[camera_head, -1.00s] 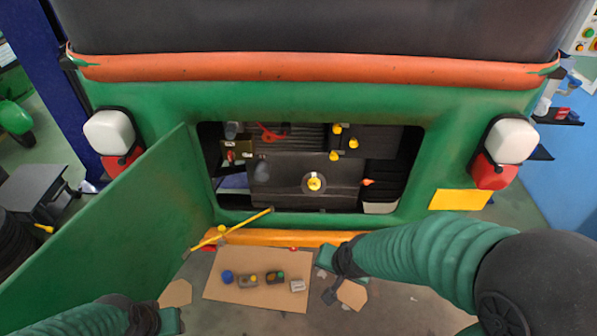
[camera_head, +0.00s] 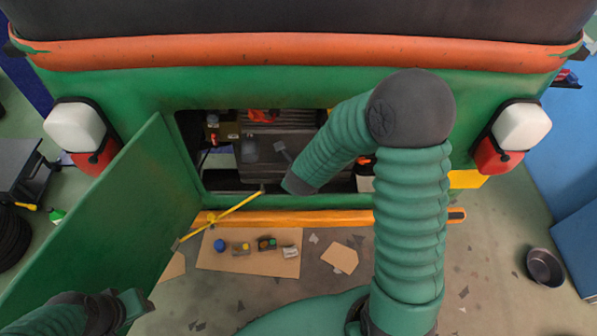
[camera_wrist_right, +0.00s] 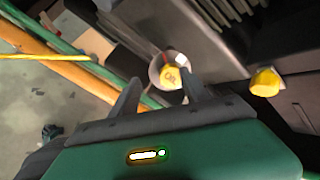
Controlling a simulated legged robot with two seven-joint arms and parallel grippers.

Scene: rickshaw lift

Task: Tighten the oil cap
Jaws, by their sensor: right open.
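A yellow cap (camera_wrist_right: 174,77) with a dark marking, in a pale round collar, shows in the right wrist view; I take it for the oil cap. It lies just beyond the tips of my right gripper (camera_wrist_right: 162,84), whose two dark fingers are apart and empty. I cannot tell whether they touch it.
A second yellow knob (camera_wrist_right: 265,83) is close on the right in the wrist view. The green door (camera_head: 115,215) stands open at left, with a yellow rod (camera_head: 225,215) across the opening's lower corner. Small parts lie on cardboard (camera_head: 250,264) below. A bowl (camera_head: 545,267) sits at right.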

